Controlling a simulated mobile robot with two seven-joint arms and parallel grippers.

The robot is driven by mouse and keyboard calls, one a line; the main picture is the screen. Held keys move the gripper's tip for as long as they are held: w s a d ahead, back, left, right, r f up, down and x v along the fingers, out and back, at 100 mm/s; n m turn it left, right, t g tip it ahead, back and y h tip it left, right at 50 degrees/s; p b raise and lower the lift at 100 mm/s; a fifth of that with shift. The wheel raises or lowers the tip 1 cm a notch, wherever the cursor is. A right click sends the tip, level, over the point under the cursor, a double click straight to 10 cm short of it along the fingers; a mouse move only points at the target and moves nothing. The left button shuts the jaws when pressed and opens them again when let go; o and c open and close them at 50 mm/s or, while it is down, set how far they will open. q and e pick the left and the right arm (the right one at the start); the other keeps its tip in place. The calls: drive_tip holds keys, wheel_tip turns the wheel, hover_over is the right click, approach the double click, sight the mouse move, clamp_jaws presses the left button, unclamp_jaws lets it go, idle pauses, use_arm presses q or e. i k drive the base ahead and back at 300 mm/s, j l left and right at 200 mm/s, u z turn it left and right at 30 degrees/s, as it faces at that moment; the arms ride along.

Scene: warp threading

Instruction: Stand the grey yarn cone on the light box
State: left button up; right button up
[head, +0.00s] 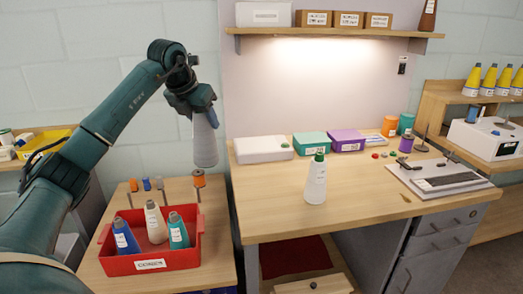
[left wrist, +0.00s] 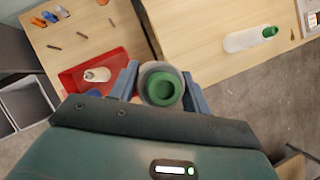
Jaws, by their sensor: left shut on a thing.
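The grey yarn cone (head: 205,143) hangs upright in my left gripper (head: 192,104), in the air above the gap between the crate's side table and the workbench. In the left wrist view the fingers (left wrist: 160,86) close on both sides of the cone (left wrist: 149,73), and its green top faces the camera. A flat white box (head: 263,149), which looks like the light box, lies at the bench's back left, right of the cone and apart from it. Its top looks bare. My right gripper is not in view.
A red crate (head: 151,265) with several cones stands on the side table, small spools on pegs behind it. A white bottle with a green cap (head: 316,181) stands on the workbench (head: 270,213). Teal (head: 311,143) and purple (head: 346,140) boxes sit right of the white box. A shelf (head: 330,32) hangs above.

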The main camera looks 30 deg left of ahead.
sight(257, 145)
drive_tip(key=i+j, duration=0.15)
drive_tip(key=i, duration=0.5)
drive_tip(key=i+j, duration=0.15)
drive_tip(key=i, duration=0.45)
